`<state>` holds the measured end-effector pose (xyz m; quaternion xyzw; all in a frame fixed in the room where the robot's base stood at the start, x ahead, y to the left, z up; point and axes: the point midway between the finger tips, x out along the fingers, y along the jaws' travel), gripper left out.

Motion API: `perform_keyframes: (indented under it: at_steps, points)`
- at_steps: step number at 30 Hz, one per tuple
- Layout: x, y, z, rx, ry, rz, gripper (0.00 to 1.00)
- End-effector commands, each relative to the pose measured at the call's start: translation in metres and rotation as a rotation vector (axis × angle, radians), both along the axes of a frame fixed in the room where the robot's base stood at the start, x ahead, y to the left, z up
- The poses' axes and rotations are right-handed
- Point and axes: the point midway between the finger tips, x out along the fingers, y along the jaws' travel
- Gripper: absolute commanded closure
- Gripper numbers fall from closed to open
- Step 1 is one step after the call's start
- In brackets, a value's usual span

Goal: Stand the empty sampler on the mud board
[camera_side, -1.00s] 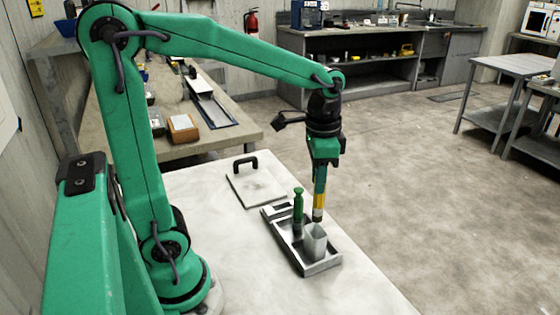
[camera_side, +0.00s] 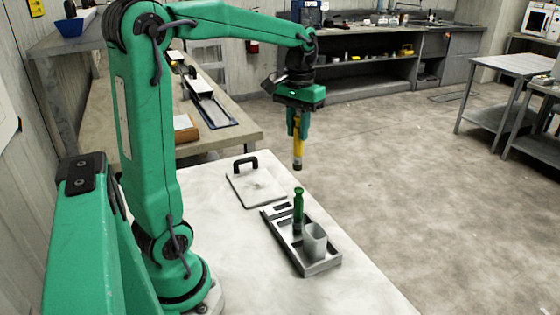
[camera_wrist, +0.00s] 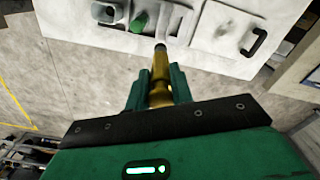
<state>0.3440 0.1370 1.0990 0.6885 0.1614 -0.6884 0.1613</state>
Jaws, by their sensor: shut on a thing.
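My gripper (camera_side: 298,133) is shut on a yellow tube with a dark tip, seemingly the sampler (camera_side: 298,153). It holds the tube upright, tip down, in the air above and beyond the tray. In the wrist view the sampler (camera_wrist: 159,68) points away between the two green fingers. A flat grey board with a black arched handle, seemingly the mud board (camera_side: 256,192), lies on the white table to the left of the tray. It also shows in the wrist view (camera_wrist: 224,30) at upper right. I cannot see inside the sampler.
A grey metal tray (camera_side: 322,268) lies on the white table (camera_side: 225,240). The table front is bare. A bench (camera_side: 235,135) stands behind.

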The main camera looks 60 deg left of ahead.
Motion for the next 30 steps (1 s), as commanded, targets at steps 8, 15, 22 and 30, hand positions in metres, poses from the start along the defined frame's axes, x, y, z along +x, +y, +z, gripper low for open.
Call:
perform_keyframes:
  at_steps: [8, 15, 22, 30]
  points:
    - [-0.011, 0.074, -0.001, 0.0, 0.001, 0.412, 1.0]
    - [-0.023, 0.114, -0.002, -0.001, 0.001, 0.643, 1.0]
    - [-0.029, 0.126, -0.021, -0.001, 0.004, 0.723, 1.0]
    - [-0.028, 0.126, -0.05, -0.001, 0.001, 0.72, 1.0]
